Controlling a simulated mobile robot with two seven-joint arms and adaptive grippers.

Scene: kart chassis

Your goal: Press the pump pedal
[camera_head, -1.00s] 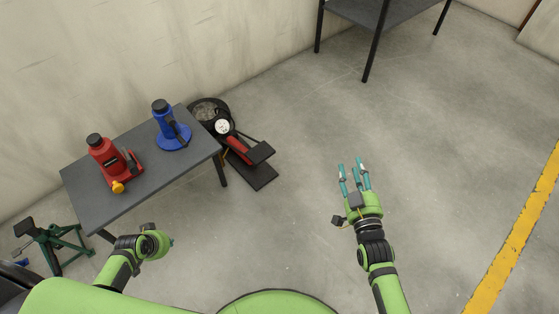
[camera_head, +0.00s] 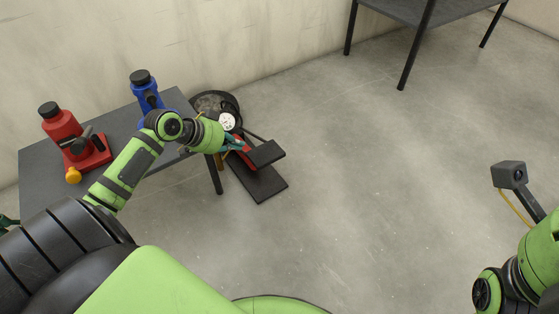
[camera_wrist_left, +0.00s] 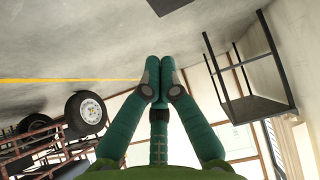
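The foot pump stands on the floor beside the small table, with a white gauge (camera_head: 227,121), a flat black base plate (camera_head: 260,185) and a raised black pump pedal (camera_head: 267,153). My left gripper (camera_head: 240,145) is at the pump, just left of the pedal in the head view, and covers part of the red body. I cannot tell whether its fingers touch the pump. In the left wrist view its teal fingers (camera_wrist_left: 159,78) come together at the tips with nothing seen between them. A dark piece (camera_wrist_left: 168,4) shows at the top edge there. My right gripper is out of view.
The grey table (camera_head: 110,135) carries a red jack (camera_head: 65,135) and a blue jack (camera_head: 146,92), the latter partly behind my left arm. A tyre (camera_head: 208,100) lies behind the pump. The floor right of the pump is clear.

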